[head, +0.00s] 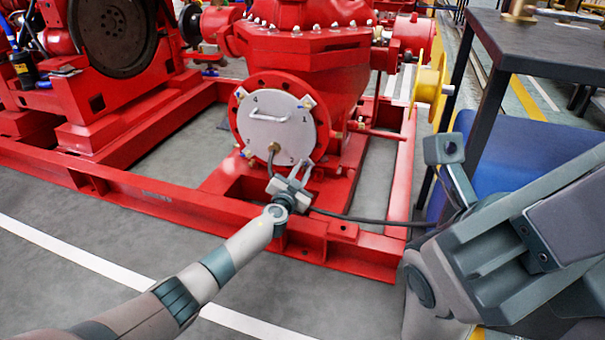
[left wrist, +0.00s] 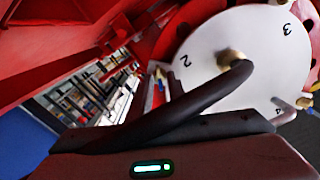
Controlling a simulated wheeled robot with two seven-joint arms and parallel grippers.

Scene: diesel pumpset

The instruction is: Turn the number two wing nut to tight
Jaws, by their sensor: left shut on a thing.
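The white round cover (head: 275,128) is marked 1 to 4 and set in the red pump's flange. It also fills the upper right of the left wrist view (left wrist: 265,75). My left gripper (head: 304,167) is at its lower right edge, beside the mark 2, shut on the number two wing nut. The fingers and the dark hose largely hide that nut. In the left wrist view the gripper (left wrist: 165,82) is just left of the 2. Wing nuts (head: 308,102) with blue parts show at the upper rim. My right arm is at the right; its finger opening cannot be made out.
A hose on a brass fitting (left wrist: 230,60) comes out of the cover and passes close to my left gripper. The red base frame (head: 320,232) lies below. A dark table (head: 545,50) and a yellow wheel (head: 428,85) stand at the right. The floor at the left is clear.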

